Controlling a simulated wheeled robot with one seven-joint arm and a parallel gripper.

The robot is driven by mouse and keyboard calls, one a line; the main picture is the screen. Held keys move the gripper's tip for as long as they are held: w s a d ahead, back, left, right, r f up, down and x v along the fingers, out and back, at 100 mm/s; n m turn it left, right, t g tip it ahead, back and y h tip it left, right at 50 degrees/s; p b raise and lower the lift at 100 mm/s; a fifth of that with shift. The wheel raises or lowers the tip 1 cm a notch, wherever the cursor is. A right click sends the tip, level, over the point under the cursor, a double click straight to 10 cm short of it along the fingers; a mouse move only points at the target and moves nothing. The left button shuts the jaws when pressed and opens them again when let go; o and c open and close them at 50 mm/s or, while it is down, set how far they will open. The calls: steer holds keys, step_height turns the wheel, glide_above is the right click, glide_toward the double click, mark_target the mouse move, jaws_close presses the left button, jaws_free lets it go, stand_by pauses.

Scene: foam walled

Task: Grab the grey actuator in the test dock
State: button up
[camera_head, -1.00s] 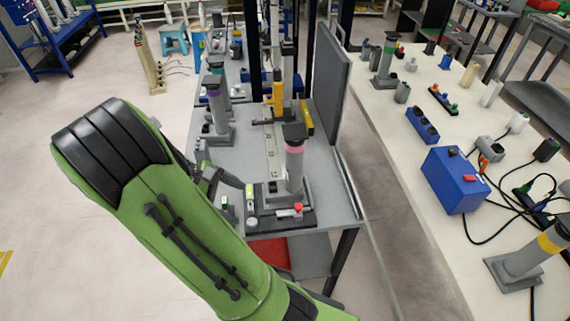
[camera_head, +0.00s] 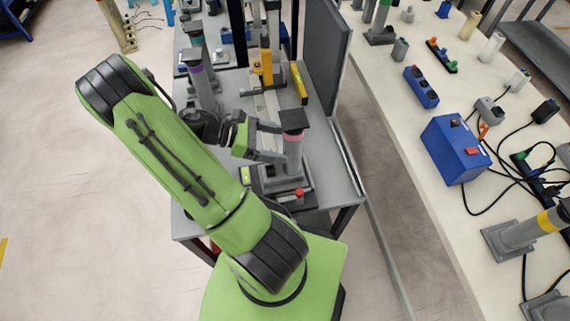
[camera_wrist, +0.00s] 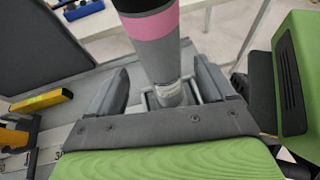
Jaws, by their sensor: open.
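In the wrist view the actuator (camera_wrist: 166,62) stands between the two spread fingers of my gripper (camera_wrist: 165,95). A gap shows on the left side; the right finger is close to it, and I cannot tell whether it touches. The actuator's top is cut off in the wrist view.
A grey upright panel (camera_head: 327,58) borders the table's right side. More grey actuators, one with a purple band (camera_head: 200,80), stand farther back left. A yellow block (camera_head: 299,83) lies behind. A white bench (camera_head: 400,130) with a blue box (camera_head: 455,150) is at right.

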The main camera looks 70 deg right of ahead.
mark_target(298, 147)
steer(key=b+x, duration=0.1)
steer(key=x, duration=0.5)
steer(key=shift+s+f, duration=0.15)
steer(key=shift+s, duration=0.05)
steer(key=shift+c, duration=0.4)
jaws_close()
